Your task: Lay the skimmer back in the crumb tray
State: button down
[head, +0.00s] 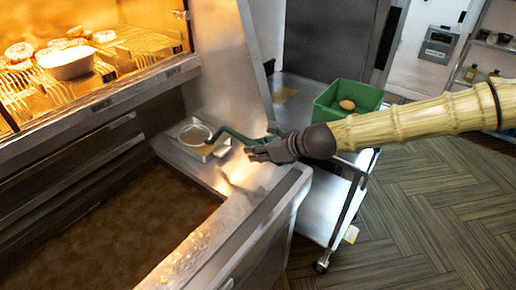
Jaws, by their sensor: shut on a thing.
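The skimmer has a bent dark green handle (232,134) and a round, shallow head (194,134). My gripper (262,149) is shut on the handle's right end, above the steel ledge. The fingers partly hide that end. The crumb tray (222,149) is a small shiny metal tray on the ledge behind the fryer vat. The skimmer's head is over the tray in the picture. I cannot tell whether it rests in the tray or hangs just above it.
The vat of brown oil (110,225) lies left in front, with a steel rim (225,215). A lit cabinet (95,100) with doughnuts and a white bowl (67,63) stands upper left.

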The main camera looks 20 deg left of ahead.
jog(key=shift+f, duration=0.2)
jog(key=c, duration=1)
grip_release()
jog(key=shift+r+p, duration=2.2)
jog(key=shift+r, duration=0.8)
